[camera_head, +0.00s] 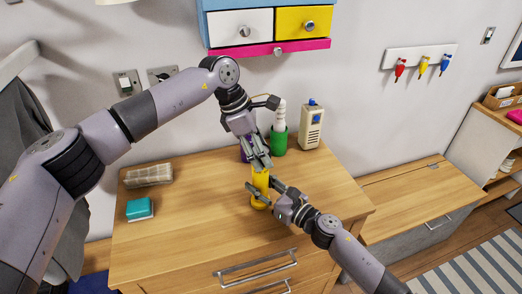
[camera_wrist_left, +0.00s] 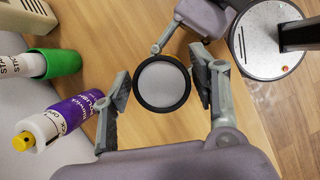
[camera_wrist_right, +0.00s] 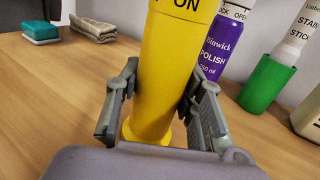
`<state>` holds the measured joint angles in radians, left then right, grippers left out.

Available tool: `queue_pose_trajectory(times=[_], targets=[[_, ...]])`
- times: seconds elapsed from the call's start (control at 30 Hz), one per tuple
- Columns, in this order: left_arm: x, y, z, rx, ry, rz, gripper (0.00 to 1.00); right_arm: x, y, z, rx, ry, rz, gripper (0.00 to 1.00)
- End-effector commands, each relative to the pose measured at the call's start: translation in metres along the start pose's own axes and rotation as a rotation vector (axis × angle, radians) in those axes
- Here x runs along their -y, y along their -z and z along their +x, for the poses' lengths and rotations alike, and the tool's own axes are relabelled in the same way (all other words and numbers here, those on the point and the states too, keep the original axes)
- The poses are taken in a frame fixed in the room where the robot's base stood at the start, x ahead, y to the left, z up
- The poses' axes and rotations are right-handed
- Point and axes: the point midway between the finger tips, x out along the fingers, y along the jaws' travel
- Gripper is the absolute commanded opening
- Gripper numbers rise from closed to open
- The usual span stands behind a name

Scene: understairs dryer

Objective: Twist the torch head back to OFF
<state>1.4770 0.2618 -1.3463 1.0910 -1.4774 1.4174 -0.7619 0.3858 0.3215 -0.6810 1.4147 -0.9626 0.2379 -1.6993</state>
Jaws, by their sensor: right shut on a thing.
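The yellow torch (camera_head: 261,181) stands upright on the wooden dresser top. Its round lens with a black rim (camera_wrist_left: 162,84) faces up in the left wrist view. My right gripper (camera_head: 264,194) is shut on the torch's lower body, which fills the space between its fingers in the right wrist view (camera_wrist_right: 160,105). The word ON shows on the yellow body near the top edge of that view. My left gripper (camera_head: 259,162) is above the torch, pointing down. Its open fingers (camera_wrist_left: 160,95) lie on either side of the black rim. The left fingers partly hide the torch head in the head view.
A teal sponge (camera_head: 140,209) and a folded grey cloth (camera_head: 147,175) lie left. The front right of the dresser top is clear.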

Motion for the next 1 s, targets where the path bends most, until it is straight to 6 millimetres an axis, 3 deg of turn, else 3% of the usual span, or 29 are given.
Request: queue_pose_trajectory(times=[0.13, 0.53, 1.0], targets=[[0.000, 0.000, 0.000, 0.000, 0.001, -0.001, 0.66, 0.000, 0.001, 0.000, -0.001, 0.000, 0.001, 0.00], [0.000, 0.000, -0.008, 0.000, 0.000, -0.001, 0.66, 0.000, 0.001, 0.000, -0.002, 0.001, 0.001, 0.00], [-0.001, 0.000, -0.099, 0.001, -0.002, -0.002, 0.66, 0.000, 0.001, 0.000, -0.002, 0.001, 0.000, 0.00]])
